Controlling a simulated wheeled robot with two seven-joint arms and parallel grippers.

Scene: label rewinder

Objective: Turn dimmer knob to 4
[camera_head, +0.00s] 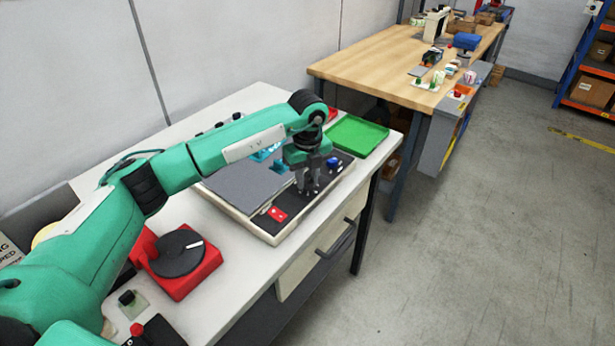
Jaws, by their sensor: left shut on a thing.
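My left gripper (308,191) points down at the dark control strip (295,202) along the front of the grey-topped machine (247,180). Its fingers are shut on a small knob on that strip, which I take for the dimmer knob. The fingers hide most of the knob, and its scale and setting cannot be read. A blue knob (332,162) is on the strip just behind and right of the gripper. A red switch (277,213) is on the strip to the front left. My right gripper is not in view.
A green tray (357,136) lies behind the machine. A red box with a dark round dial (178,253) stands in front of it, below my left arm. A wooden bench (375,67) with several small items is farther back. The floor at right is clear.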

